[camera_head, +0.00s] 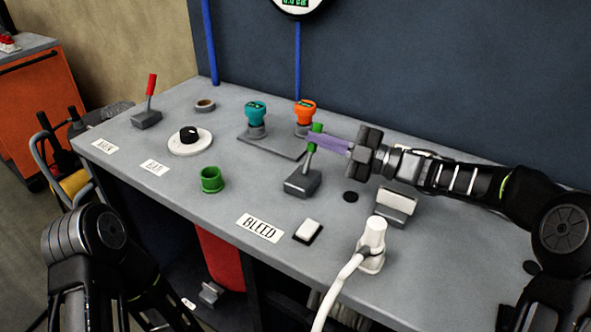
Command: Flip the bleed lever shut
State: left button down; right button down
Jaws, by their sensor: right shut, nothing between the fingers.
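The bleed lever (311,148) is a green-tipped stick on a grey base block (302,182), behind the BLEED label (260,228) on the grey bench. It stands nearly upright, leaning slightly to the right toward its green tip. My right gripper (316,139) comes in from the right, with its purplish fingers shut and empty. The fingertips are at the lever's upper part, just below the green tip; I cannot tell whether they touch it. My left arm (85,240) shows at the lower left, but its gripper is out of view.
A red-tipped lever (150,90) and a black knob on a white disc (190,138) stand to the left. Teal (256,112) and orange (306,112) fittings stand behind the bleed lever. A green cup (212,180), white switch (308,230) and white plug (373,240) are nearer the front.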

jog(key=shift+w+d, duration=0.1)
notch_tip(320, 180, up, 10)
dwell(0.4)
